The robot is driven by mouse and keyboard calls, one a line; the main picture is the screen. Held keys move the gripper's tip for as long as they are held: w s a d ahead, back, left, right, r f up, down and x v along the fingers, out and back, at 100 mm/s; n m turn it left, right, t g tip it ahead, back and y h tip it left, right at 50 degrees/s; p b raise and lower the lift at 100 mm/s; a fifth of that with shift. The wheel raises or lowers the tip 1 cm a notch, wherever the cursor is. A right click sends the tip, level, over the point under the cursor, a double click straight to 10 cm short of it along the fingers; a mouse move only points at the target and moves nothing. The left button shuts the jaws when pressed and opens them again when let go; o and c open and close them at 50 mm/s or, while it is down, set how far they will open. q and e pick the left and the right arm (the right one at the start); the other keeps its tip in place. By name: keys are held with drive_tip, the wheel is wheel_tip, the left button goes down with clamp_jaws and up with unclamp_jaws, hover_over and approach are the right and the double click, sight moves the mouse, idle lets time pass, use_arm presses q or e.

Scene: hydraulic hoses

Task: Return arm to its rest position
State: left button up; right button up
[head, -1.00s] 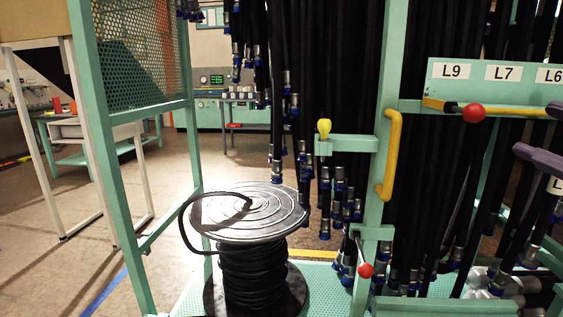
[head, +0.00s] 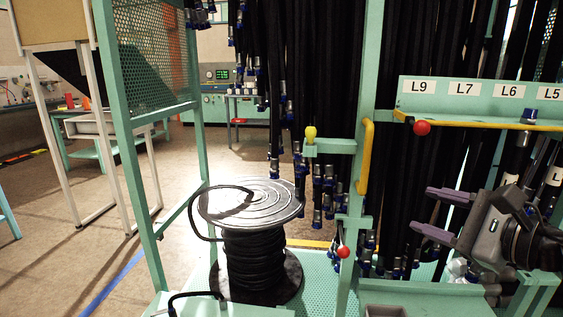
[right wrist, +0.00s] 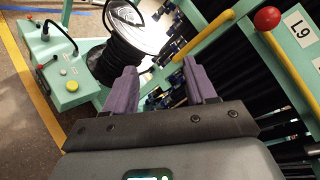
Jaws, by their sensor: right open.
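My right gripper (head: 440,215) is at the right side of the head view, in front of the hanging black hoses (head: 405,190). Its two purple fingers are apart, with nothing between them. In the right wrist view the same open fingers (right wrist: 162,88) point toward the hose reel (right wrist: 122,58), with a clear gap between them. The fingers appear apart from the hoses and the rack. My left gripper is in neither view.
The green rack has a label plate (head: 480,88) with L9, L7, L6 and L5. A yellow handle (head: 365,157) and red knobs (head: 422,128) stick out from it. The hose reel (head: 252,200) stands left of centre. Open floor (head: 75,265) lies at the left.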

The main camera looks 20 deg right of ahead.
drive_tip(key=w+a+f+m+g+y+p, duration=0.2)
drive_tip(key=a+f+g+y+p, duration=0.25)
drive_tip(key=a+f+p, duration=0.6)
drive_tip(key=s+a+f+m+y+p, duration=0.1)
drive_tip(key=s+a+f+m+p, duration=0.1)
drive_tip(key=a+f+m+p, duration=0.25)
drive_tip(key=s+a+f+m+p, duration=0.1)
drive_tip(key=s+a+f+m, duration=0.2)
drive_tip(key=a+m, duration=0.35)
drive_tip(key=s+d+f+m+g+h+p, duration=0.4)
drive_tip(key=s+m, duration=0.4)
drive_tip(key=m, duration=0.8)
drive_tip(key=s+d+f+m+g+h+p, duration=0.25)
drive_tip(key=s+f+m+h, duration=0.4)
drive_tip(key=m, duration=0.95)
use_arm(q)
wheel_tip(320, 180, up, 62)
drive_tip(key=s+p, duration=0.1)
drive_tip(key=p, duration=3.7)
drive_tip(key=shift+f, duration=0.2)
use_arm(e)
wheel_tip(320, 180, up, 39)
drive_tip(key=s+g+y, duration=0.1)
drive_tip(key=y, duration=0.2)
drive_tip(key=shift+s+a+m, duration=0.3)
drive_tip(key=shift+a, duration=0.15)
